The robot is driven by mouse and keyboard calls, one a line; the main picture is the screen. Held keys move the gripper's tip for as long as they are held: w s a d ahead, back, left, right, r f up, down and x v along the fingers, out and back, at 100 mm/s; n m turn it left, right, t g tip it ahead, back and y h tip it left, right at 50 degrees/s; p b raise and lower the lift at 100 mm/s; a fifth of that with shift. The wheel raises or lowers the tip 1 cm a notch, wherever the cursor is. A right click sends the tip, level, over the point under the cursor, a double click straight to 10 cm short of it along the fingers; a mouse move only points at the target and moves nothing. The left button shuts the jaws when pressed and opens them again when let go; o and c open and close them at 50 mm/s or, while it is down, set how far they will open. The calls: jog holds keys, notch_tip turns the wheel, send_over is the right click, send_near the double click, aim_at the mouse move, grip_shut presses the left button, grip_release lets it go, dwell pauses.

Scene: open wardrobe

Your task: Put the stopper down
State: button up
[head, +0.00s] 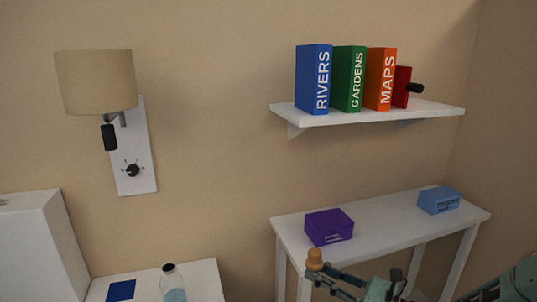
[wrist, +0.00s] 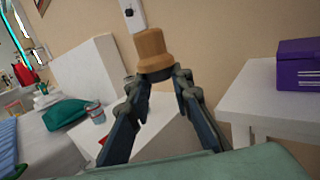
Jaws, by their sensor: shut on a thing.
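In the head view the stopper (head: 315,260) is at the lower middle, in front of the near edge of the white console table. My gripper (head: 322,271) is shut on its lower part. In the wrist view the stopper (wrist: 152,45) stands out beyond the fingertips, held between both fingers of my gripper (wrist: 157,78). It looks roughly upright and clear of any surface. Its lower end is partly hidden by the fingers.
The white console table (head: 375,220) holds a purple box (head: 329,227) and a blue box (head: 438,200), with free room between them. A bottle (head: 173,284) and a blue item (head: 121,290) are on a low white table (head: 205,282). Books stand on a wall shelf (head: 430,112).

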notch_tip(320, 180, up, 21)
jog(key=p, duration=2.7)
jog(key=shift+s+d+r+m+p, duration=0.2)
jog(key=shift+d+m+p, duration=0.1)
jog(key=shift+d+p, duration=0.15)
